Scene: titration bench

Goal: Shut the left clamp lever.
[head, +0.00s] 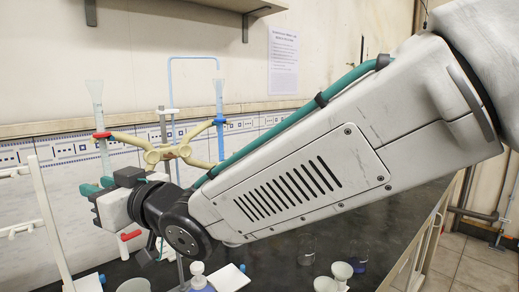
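A yellow double burette clamp (165,153) is on the stand behind my arm. Its left arm ends in a red part (101,135) at the left burette (97,100), and its right arm ends in a blue part (219,121) at the right burette (219,95). I cannot make out whether the red part is the left lever, or its position. My gripper (96,186), with teal fingertips, appears just below the red part, apart from it in the picture. The fingertips' gap is unclear, and nothing is visibly held. The left burette's lower part is hidden behind my gripper.
A red stopcock handle (130,236) shows below my gripper. A white rack (49,225) stands at the left. A white-topped bottle (198,275), a white pad (229,278) and glassware (307,251) are on the dark bench (385,222). My arm hides much of the bench.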

